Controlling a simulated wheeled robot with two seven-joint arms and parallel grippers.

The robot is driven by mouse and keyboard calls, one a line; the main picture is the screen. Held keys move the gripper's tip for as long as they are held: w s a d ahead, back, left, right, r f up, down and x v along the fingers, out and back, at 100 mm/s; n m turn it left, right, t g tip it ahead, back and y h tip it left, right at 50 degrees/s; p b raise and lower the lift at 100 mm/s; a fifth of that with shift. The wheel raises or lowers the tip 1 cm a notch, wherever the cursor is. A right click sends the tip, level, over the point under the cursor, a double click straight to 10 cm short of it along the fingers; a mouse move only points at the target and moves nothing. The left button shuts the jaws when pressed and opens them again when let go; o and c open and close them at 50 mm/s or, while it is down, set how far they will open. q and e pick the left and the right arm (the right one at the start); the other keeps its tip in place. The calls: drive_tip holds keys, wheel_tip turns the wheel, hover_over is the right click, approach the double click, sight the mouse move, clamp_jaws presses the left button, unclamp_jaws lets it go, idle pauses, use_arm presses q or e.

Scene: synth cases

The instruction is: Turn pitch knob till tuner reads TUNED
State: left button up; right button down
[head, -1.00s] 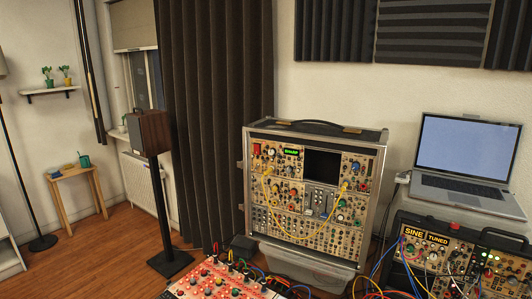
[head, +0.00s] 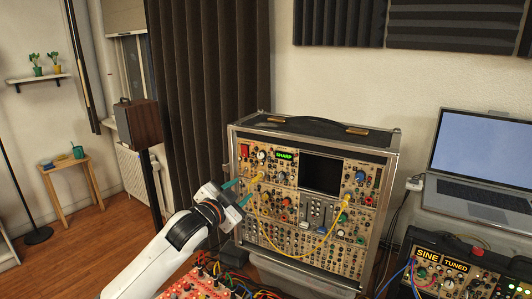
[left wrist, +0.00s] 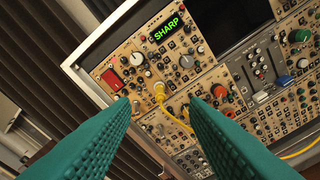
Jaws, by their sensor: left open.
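The tuner display (head: 284,156) on the upper left of the modular synth case (head: 385,145) reads SHARP in green. The display also shows large in the left wrist view (left wrist: 167,26). Several knobs surround it, among them a white-topped knob (left wrist: 137,58) to its lower left. No pitch label is legible, so I cannot tell which knob is the pitch knob. My left gripper (head: 240,192) is open with teal fingers, in front of the case's left side. In the left wrist view its fingertips (left wrist: 160,102) are apart with nothing between them. My right gripper is not in view.
A yellow cable (head: 300,255) hangs across the case front. A red-panelled synth (head: 178,290) with cables lies below my left arm. A laptop (head: 483,160) and a second rack labelled SINE and TUNED (head: 442,262) stand at right. A speaker (head: 138,124) stands left.

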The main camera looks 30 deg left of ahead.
use_arm(q)
drive_tip(key=t, duration=0.1)
approach(260, 156)
drive_tip(key=w+p, duration=0.1)
drive_tip(key=w, duration=0.1)
drive_tip(key=w+p, duration=0.1)
drive_tip(key=w, duration=0.1)
drive_tip(key=w+p, duration=0.2)
drive_tip(key=w, duration=0.1)
drive_tip(key=shift+a+r, duration=0.15)
drive_tip(key=shift+a, duration=0.2)
drive_tip(key=shift+w, duration=0.5)
drive_tip(key=shift+w+a+f, duration=0.1)
drive_tip(key=shift+w+f, duration=0.1)
drive_tip(key=shift+w, duration=0.05)
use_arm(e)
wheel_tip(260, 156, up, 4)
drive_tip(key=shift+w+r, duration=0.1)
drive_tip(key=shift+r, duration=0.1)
